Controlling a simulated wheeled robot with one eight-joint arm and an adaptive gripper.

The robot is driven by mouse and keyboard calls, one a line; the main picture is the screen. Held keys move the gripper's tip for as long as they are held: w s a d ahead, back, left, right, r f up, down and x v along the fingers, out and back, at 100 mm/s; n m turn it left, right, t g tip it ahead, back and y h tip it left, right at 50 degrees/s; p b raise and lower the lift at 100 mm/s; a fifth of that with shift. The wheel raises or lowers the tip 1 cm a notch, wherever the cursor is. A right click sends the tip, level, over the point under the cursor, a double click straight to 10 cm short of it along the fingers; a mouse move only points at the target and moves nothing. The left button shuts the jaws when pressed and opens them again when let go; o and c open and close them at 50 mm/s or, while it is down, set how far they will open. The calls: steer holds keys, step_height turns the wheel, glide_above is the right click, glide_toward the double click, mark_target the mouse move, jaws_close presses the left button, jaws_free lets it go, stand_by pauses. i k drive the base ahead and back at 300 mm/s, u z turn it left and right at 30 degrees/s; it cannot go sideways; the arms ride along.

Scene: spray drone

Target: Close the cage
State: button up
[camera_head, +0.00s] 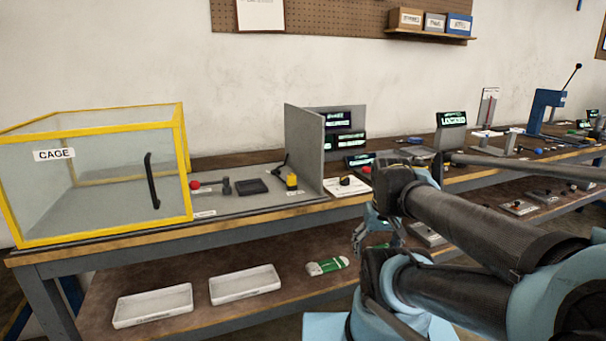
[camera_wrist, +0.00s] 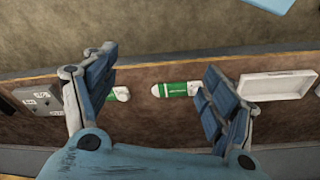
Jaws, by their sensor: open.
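The cage (camera_head: 95,178) is a clear box with a yellow frame, a "CAGE" label and a black upright handle (camera_head: 151,181) near its right edge. It stands at the left end of the bench top. The grey base surface (camera_head: 230,206) to its right is uncovered, with small parts on it up to a grey upright panel (camera_head: 304,150). My gripper (camera_head: 366,232) is in front of the bench, to the right of the cage and apart from it, partly hidden by my arm. In the wrist view my gripper (camera_wrist: 160,65) is open and empty, over the lower shelf.
A red knob (camera_head: 195,185), a black block (camera_head: 251,186) and a yellow part (camera_head: 291,180) sit on the uncovered base. White trays (camera_head: 153,305) and a green-and-white item (camera_head: 327,266) lie on the lower shelf (camera_wrist: 140,125). Screens and devices crowd the bench further right.

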mark_target(56, 124)
steer(key=u, duration=2.1)
steer(key=k, duration=0.45)
steer(key=u, duration=0.55)
steer(key=i, duration=1.2)
steer(key=u, duration=0.35)
